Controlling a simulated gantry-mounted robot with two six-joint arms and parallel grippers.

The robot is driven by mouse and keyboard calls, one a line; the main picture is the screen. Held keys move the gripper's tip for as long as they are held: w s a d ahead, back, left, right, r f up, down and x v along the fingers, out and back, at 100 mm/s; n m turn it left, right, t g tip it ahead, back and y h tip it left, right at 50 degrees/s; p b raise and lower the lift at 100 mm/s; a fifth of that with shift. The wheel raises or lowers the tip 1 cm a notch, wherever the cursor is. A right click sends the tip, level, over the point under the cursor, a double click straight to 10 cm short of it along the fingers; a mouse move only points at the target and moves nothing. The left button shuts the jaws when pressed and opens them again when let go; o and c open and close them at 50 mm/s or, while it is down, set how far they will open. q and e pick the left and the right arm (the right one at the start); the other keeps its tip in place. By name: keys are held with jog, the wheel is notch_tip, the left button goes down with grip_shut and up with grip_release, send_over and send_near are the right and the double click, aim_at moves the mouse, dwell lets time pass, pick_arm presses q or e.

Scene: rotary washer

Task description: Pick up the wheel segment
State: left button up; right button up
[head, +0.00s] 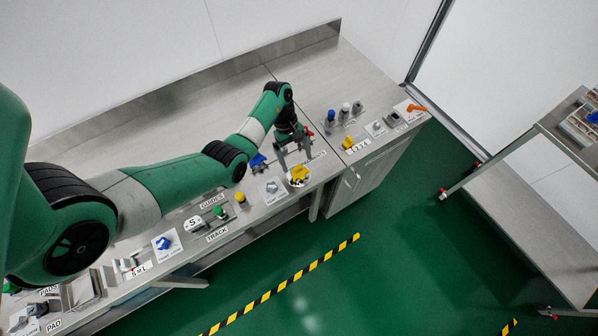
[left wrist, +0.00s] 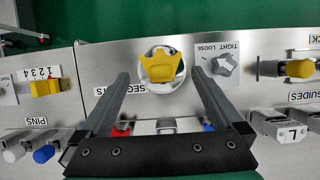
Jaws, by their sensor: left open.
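In the head view the left gripper (head: 294,158) hangs over the front of the counter, close to the piece. I cannot tell how high the fingertips are above it. My right gripper is not in view.
A TIGHT/LOOSE knob (left wrist: 222,65) sits right of the holder. A yellow switch marked with numbers (left wrist: 44,87) is at the left. Red, grey and blue parts (left wrist: 207,127) lie behind the label, partly under my gripper. The green floor (head: 390,250) ahead is open.

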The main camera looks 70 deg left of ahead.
aim_at(298, 167)
pick_arm(q)
jog(key=b+x, duration=0.1)
jog(key=x, duration=0.4)
jog(key=shift+s+f, duration=0.1)
jog(key=c, duration=1.5)
jog(key=shift+c, duration=0.2)
jog(key=shift+r, duration=0.2)
